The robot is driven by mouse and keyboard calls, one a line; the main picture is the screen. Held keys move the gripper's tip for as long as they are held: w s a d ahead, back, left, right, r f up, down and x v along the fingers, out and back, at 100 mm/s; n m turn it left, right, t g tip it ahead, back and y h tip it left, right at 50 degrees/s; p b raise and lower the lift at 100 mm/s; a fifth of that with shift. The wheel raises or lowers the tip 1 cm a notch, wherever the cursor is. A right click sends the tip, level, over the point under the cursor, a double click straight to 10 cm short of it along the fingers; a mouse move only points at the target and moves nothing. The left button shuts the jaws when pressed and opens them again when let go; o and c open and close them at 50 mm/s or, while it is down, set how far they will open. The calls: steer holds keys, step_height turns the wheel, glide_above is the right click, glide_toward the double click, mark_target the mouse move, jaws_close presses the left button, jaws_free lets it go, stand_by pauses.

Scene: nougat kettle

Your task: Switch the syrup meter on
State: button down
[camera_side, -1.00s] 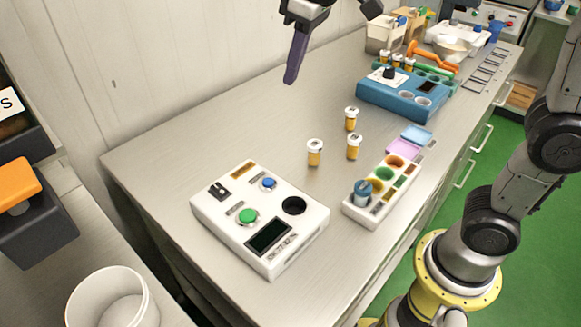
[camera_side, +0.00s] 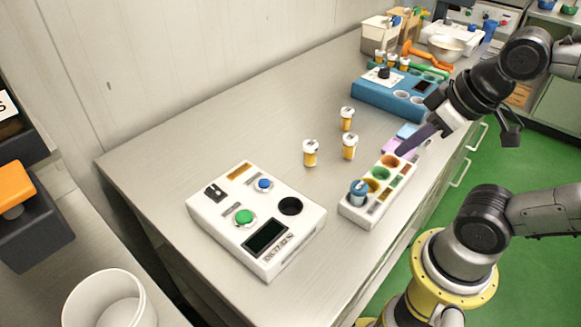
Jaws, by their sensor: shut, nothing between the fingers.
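A white box (camera_side: 215,212) with a dark display (camera_side: 265,238), a green button (camera_side: 244,217), a blue button (camera_side: 264,184), a small black switch (camera_side: 214,192) and a round dark well (camera_side: 290,206) lies at the front of the bench; it looks like the syrup meter. The display looks dark, and the switch's position is too small to tell. My gripper (camera_side: 400,152) has dark purple fingers, shut and empty. Its tips are at or just above the far end of the white rack (camera_side: 352,217), right of the meter and well away from it.
Several amber vials with white caps, one of them here (camera_side: 310,153), stand behind the meter. A blue-capped item (camera_side: 358,192) sits in the rack. A blue device (camera_side: 365,96) is farther back. A white bucket (camera_side: 105,300) is at lower left. The bench left of the vials is clear.

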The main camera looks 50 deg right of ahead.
steer(key=w+a+r+n+g, duration=0.1)
steer(key=w+a+r+n, duration=0.2)
steer(key=w+r+n, duration=0.35)
steer(key=w+a+r+n, duration=0.2)
steer(key=w+r+n, duration=0.4)
steer(key=w, duration=0.2)
steer(key=n+g, duration=0.3)
steer(key=n, duration=0.3)
glide_above(212, 187)
steer(key=s, duration=0.2)
step_height(212, 187, down, 8)
steer(key=shift+s+m, duration=0.15)
steer(key=shift+m, duration=0.1)
steer(key=shift+f, duration=0.1)
steer(key=f, duration=0.4)
steer(key=w+f, duration=0.1)
steer(key=f, duration=0.4)
steer(key=w+f, duration=0.1)
steer(key=f, duration=0.3)
steer(key=shift+f, duration=0.35)
